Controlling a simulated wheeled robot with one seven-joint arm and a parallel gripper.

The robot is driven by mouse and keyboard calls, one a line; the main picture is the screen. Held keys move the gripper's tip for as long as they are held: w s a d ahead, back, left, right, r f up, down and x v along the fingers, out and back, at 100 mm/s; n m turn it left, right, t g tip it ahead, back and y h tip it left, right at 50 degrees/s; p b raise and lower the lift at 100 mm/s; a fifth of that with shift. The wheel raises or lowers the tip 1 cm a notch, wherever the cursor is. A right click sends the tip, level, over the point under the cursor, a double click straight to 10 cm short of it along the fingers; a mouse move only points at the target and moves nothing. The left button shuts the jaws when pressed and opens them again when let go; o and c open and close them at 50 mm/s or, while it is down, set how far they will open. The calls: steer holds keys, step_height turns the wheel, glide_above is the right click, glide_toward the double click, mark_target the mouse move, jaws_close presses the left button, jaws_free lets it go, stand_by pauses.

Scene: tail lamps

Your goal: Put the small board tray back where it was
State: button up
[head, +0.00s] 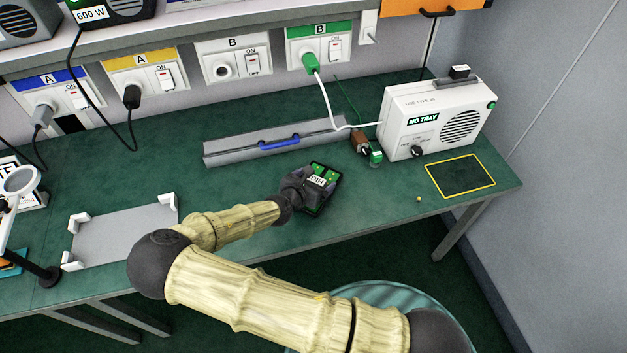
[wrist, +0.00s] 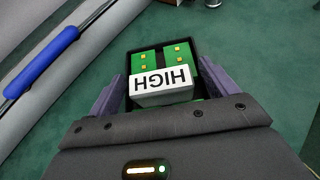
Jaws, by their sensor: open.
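The small board tray (head: 337,186) is black, with green boards and a white block marked HIGH (wrist: 162,86). It sits on the green bench, in front of the grey bar with the blue handle. In the wrist view the tray (wrist: 197,54) lies between the two fingers. My gripper (head: 312,191) is open at the tray, one finger (wrist: 113,95) on its left and one on its right. Whether the fingers touch it I cannot tell. A yellow-outlined rectangle (head: 461,157) on the bench at the right is empty.
A white box marked NO TRAY (head: 440,118) stands behind the outline. A grey bar with a blue handle (head: 279,141) lies behind the tray. Small plugs (head: 375,157) and a white cable are near the box. A grey plate with white corners (head: 125,232) is at the left.

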steer(key=shift+r, duration=0.15)
steer(key=v, duration=1.2)
steer(key=shift+b, duration=0.3)
steer(key=d+f+m+g, duration=0.1)
steer(key=d+m, duration=0.1)
steer(key=s+d+f+m+g, duration=0.1)
steer(key=d+m+g, duration=0.1)
steer(key=d, duration=0.1)
steer(key=s+d+f+m+g, duration=0.1)
steer(key=d+m, duration=0.1)
steer(key=shift+d+f+m+g+h, duration=0.15)
steer(key=shift+d+m+g+h, duration=0.15)
steer(key=shift+d+g, duration=0.1)
steer(key=s+d+m+g, duration=0.1)
steer(key=m, duration=0.1)
steer(key=s+d+m+g+y, duration=0.1)
steer(key=m, duration=0.2)
steer(key=s+d+m+g+y, duration=0.1)
steer(key=d+m+g, duration=0.1)
steer(key=shift+s, duration=0.3)
steer(key=s+d+r+m+y, duration=0.2)
steer(key=d+r+m, duration=0.2)
steer(key=r+m, duration=0.4)
steer(key=s+d+r+m+y, duration=0.2)
steer(key=d+r+m, duration=0.2)
steer(key=r+m, duration=0.4)
steer(key=shift+d+r+m+t+y, duration=0.3)
steer(key=shift+d+r+t, duration=0.1)
steer(key=shift+r, duration=0.15)
